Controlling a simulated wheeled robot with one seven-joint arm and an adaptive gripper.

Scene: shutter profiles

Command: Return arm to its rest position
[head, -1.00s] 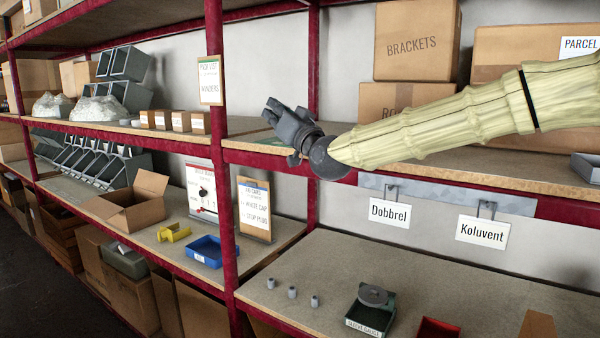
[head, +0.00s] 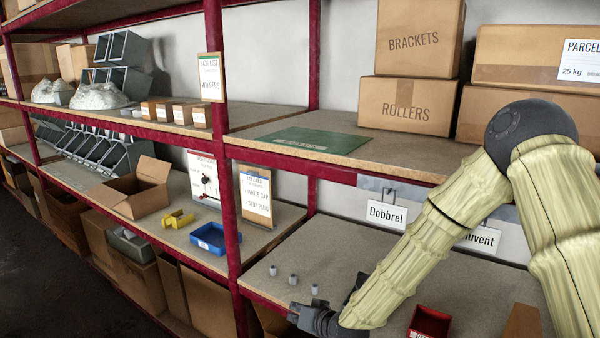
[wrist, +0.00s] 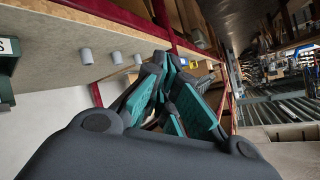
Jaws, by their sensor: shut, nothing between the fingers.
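My arm, in a pale ribbed cover, bends at a dark elbow on the right of the head view and slopes down to the left. My gripper (head: 308,318) is low in the head view, at the front edge of the lower right shelf (head: 345,262). In the wrist view its dark fingers with teal pads (wrist: 168,82) are drawn together with nothing between them. The arm covers the dark green tray in the head view. Part of that tray (wrist: 8,65) shows at the left edge of the wrist view.
Three small grey cylinders (head: 294,280) stand on the lower shelf near my gripper. A red bin (head: 430,322) lies right of the forearm. A red upright (head: 228,200) and a blue bin (head: 214,238) are to the left. A green mat (head: 312,141) lies on the upper shelf.

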